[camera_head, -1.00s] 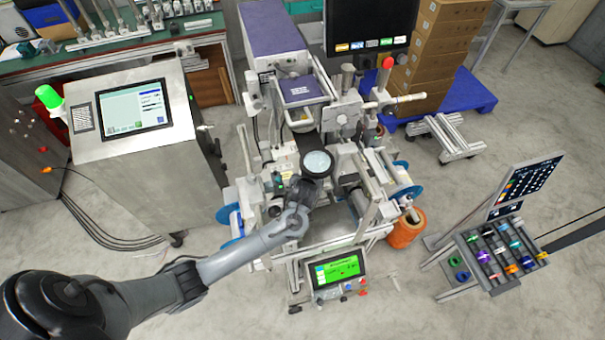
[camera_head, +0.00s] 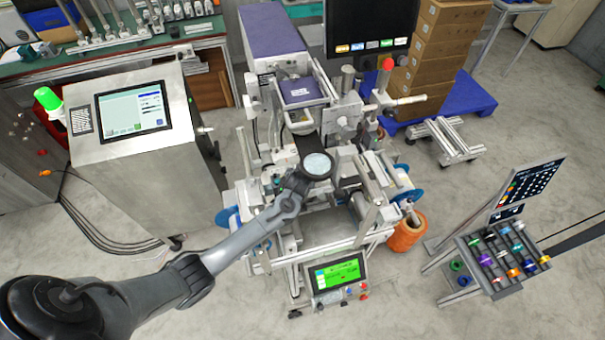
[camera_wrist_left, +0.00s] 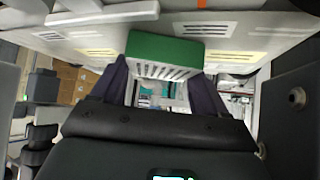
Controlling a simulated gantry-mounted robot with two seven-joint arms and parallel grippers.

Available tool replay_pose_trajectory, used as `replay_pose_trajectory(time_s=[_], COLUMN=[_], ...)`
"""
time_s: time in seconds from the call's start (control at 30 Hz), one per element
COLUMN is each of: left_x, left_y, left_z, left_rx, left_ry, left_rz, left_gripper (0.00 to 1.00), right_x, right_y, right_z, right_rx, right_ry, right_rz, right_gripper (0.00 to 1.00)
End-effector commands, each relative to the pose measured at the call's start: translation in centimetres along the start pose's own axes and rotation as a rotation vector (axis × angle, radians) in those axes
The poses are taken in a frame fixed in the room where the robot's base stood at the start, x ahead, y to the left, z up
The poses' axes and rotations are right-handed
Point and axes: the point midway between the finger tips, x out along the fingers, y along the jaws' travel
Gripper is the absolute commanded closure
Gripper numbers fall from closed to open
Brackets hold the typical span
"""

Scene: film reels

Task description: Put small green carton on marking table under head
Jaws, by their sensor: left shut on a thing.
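The small green carton (camera_wrist_left: 165,48) is between the two dark fingers of my left gripper (camera_wrist_left: 160,74) in the left wrist view, with its green face and a white striped side showing. The gripper is shut on it. In the head view my left gripper (camera_head: 299,181) is over the machine (camera_head: 330,228), beside a round lens (camera_head: 317,166). The carton cannot be made out there. The marking table under the head cannot be picked out clearly, as my wrist and the machine parts cover that area. My right gripper is not in view.
A control cabinet with a screen (camera_head: 134,110) stands left of the machine. A green-lit display (camera_head: 337,273) is at its front. A rack of coloured spools (camera_head: 500,252) is farther right, past open floor.

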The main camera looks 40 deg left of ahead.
Motion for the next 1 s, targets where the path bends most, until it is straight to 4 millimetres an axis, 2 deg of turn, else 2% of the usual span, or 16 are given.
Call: replay_pose_trajectory(time_s=[0.17,0.2,0.23,0.63,1.0], left_x=[0.3,0.2,0.2,-0.3,-4.5], left_y=[0.0,0.0,0.0,0.0,0.0], left_z=[0.3,0.2,0.2,0.0,-0.1], left_rx=[0.000,0.000,0.001,0.001,0.002], left_ry=[-0.001,-0.001,-0.001,0.001,0.001], left_rz=[-0.001,-0.001,-0.001,0.000,-0.001], left_gripper=[0.63,0.20,0.16,0.16,0.16], right_x=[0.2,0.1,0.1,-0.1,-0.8], right_y=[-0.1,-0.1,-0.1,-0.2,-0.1], right_z=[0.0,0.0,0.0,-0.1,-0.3], right_rx=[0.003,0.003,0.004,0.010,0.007], right_ry=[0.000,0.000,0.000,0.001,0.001], right_rz=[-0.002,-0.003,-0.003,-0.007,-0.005], right_gripper=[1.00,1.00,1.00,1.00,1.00])
